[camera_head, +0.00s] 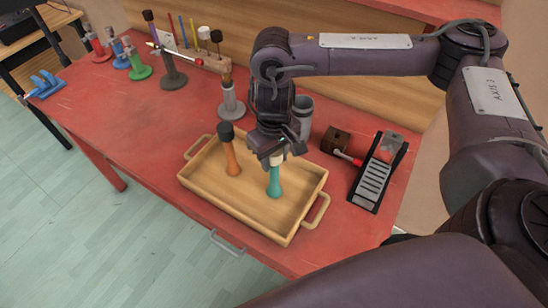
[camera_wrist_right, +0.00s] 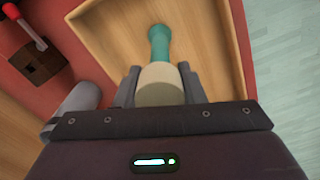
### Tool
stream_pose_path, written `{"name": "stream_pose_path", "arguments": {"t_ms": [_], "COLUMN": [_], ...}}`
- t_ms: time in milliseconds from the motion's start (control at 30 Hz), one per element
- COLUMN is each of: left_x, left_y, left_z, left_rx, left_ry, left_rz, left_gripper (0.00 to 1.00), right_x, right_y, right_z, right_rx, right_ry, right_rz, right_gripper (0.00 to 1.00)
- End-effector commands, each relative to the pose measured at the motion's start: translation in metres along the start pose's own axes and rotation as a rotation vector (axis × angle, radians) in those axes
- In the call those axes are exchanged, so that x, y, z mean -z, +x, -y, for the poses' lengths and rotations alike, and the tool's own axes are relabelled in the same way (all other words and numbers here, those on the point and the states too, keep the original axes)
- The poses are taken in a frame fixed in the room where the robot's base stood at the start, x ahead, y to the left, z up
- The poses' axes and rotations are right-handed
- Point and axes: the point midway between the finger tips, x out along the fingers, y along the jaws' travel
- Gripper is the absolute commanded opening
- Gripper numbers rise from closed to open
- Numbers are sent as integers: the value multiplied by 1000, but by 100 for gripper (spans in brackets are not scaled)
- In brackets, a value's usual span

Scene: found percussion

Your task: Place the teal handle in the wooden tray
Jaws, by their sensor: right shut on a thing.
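The teal handle (camera_head: 274,182) is upright over the right part of the wooden tray (camera_head: 235,213). My right gripper (camera_head: 276,155) is above it and shut on its pale upper end. In the right wrist view the teal handle (camera_wrist_right: 159,42) points away from my right gripper (camera_wrist_right: 159,82), with the pale head between the fingers. The tray's floor and walls show behind it. I cannot tell whether the handle's lower end touches the tray floor. An orange handle with a dark head (camera_head: 231,155) stands in the tray to the left. My left gripper is not in view.
The tray sits on a red table (camera_head: 115,95). A grey cylinder (camera_head: 303,118) stands close behind my right gripper. A wooden block with a red-tipped stick (camera_head: 335,140) and a black ridged device (camera_head: 377,175) lie to the right. Several stands and coloured handles are at the back left.

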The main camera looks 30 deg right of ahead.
Motion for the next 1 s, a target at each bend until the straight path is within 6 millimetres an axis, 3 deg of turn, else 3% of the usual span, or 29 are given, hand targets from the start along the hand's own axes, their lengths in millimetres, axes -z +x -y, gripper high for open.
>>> {"name": "stream_pose_path", "arguments": {"t_ms": [367, 400, 567, 867, 1000], "left_x": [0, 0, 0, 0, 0], "left_y": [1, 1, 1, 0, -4], "left_z": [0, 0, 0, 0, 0], "left_rx": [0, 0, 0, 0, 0], "left_ry": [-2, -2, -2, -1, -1], "left_rz": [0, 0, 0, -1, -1], "left_gripper": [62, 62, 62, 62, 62], "right_x": [0, 0, 0, 1, 2], "right_y": [4, 4, 4, 2, -12], "right_z": [0, 0, 0, 0, 0], "right_rx": [0, 0, 0, 0, -1], "right_ry": [-1, -1, -1, -1, -2], "right_rz": [-1, -2, -2, -2, -6], "right_gripper": [0, 38, 58, 58, 58]}}
